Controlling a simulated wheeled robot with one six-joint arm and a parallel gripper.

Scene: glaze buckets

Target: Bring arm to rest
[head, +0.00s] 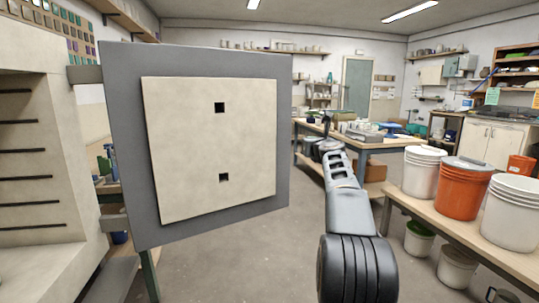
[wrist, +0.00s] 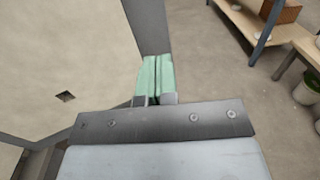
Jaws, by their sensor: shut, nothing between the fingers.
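My gripper (wrist: 155,76) shows in the wrist view with its two pale green fingers pressed together and nothing between them. In the head view my arm stretches forward to the right of the open kiln door, and its far end is too small to make out the fingers. The kiln door (head: 208,150) is a grey panel with a cream inner block and two dark square holes. In the wrist view the door's edge (wrist: 150,22) lies just behind and left of my fingertips; I cannot tell the exact gap.
The kiln body (head: 30,200) with dark slots stands at the left. A bench at the right bears a white bucket (head: 423,172), an orange bucket (head: 462,187) and another white bucket (head: 512,212). A cluttered worktable (head: 370,144) stands farther back. Open floor (head: 265,255) lies between door and bench.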

